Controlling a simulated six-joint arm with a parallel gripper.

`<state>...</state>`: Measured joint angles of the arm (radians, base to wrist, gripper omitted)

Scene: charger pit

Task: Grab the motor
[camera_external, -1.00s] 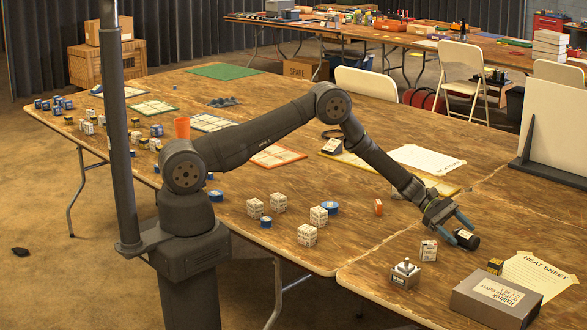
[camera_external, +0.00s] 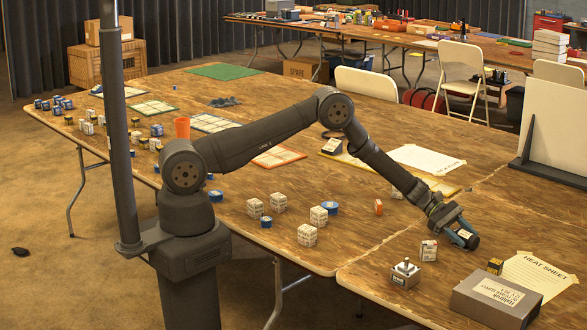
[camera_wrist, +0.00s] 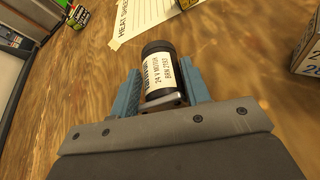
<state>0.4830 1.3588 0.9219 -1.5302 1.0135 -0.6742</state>
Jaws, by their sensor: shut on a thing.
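The motor (camera_wrist: 159,71) is a dark cylinder with a white printed label. It lies between the two blue fingers of my gripper (camera_wrist: 163,88) in the wrist view, and the fingers are shut on it. In the external view my gripper (camera_external: 457,232) is low over the right part of the table, with the motor (camera_external: 467,238) at its fingertips. I cannot tell whether the motor still touches the table.
A grey box (camera_external: 495,302), a small dark-and-yellow box (camera_external: 495,266) and the heat sheet (camera_external: 540,275) lie in front. A white panel (camera_external: 556,135) stands behind.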

